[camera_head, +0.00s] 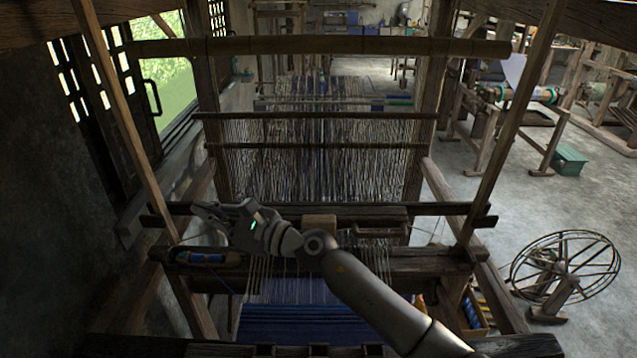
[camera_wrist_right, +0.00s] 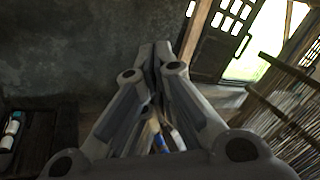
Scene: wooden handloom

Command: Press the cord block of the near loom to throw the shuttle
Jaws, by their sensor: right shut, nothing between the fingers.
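The near loom (camera_head: 420,262) stands in front of me, with blue cloth (camera_head: 300,325) at its front. A small light-brown block (camera_head: 319,222), which looks like the cord block, sits at the middle of the crossbeam, partly behind my right wrist. The shuttle (camera_head: 204,257), with blue thread, lies at the left end of the front beam. My right gripper (camera_head: 205,212) is shut and empty, left of the block and above the beam's left part. In the right wrist view its fingers (camera_wrist_right: 157,58) meet before a dark wall. My left gripper is not in view.
Slanted posts (camera_head: 513,115) flank the loom on both sides. A spoked wheel (camera_head: 565,268) stands on the floor at right, and a green box (camera_head: 570,160) lies farther back. Floor at right is partly clear.

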